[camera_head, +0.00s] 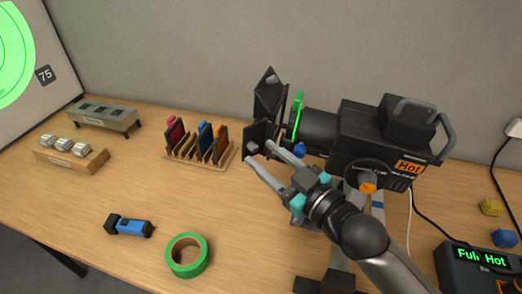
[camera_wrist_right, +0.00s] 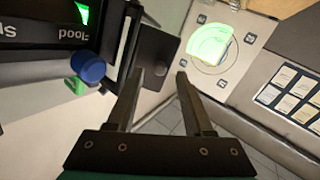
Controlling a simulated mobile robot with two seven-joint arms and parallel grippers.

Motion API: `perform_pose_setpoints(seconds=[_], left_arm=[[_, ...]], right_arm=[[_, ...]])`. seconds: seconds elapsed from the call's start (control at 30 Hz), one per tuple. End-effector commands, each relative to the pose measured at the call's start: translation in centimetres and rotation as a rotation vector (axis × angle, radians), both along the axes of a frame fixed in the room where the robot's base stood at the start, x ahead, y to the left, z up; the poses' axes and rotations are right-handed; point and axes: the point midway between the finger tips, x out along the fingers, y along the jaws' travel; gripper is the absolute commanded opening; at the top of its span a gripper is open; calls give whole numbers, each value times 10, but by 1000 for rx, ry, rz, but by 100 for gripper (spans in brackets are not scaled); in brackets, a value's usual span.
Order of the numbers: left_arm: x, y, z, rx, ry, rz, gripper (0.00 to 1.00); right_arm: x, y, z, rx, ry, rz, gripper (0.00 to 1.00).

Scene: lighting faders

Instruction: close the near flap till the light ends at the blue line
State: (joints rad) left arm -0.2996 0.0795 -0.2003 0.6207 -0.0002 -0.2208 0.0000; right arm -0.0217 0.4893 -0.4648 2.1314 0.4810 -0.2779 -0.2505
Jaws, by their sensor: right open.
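The lamp (camera_head: 375,125) is black, with an orange "Hot" label, and stands at the right. Dark flaps sit at its front; the near flap (camera_head: 259,136) hangs on the side facing me. In the wrist view the near flap (camera_wrist_right: 155,55) is a dark plate with a small round knob. My right gripper (camera_head: 258,152) is open, its fingertips close to the flap's outer edge; I cannot tell whether they touch. Green light (camera_wrist_right: 210,43) falls on a pale board. My left gripper is out of view.
A rack (camera_head: 200,158) of coloured frames stands left of the flap. Green tape (camera_head: 188,256) and a blue-black tool (camera_head: 129,227) lie in front. A control box (camera_head: 478,268) reads "Full Hot" at the right.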

Motion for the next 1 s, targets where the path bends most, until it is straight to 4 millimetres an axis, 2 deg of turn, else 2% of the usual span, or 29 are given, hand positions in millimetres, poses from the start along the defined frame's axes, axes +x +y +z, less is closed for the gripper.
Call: perform_pose_setpoints(seconds=[0.2,0.53,1.0], left_arm=[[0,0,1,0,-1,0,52],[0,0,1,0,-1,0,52],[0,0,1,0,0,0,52]], right_arm=[[13,10,0,0,0,0,52],[15,12,0,-1,0,0,52],[15,11,0,-1,0,0,0]])
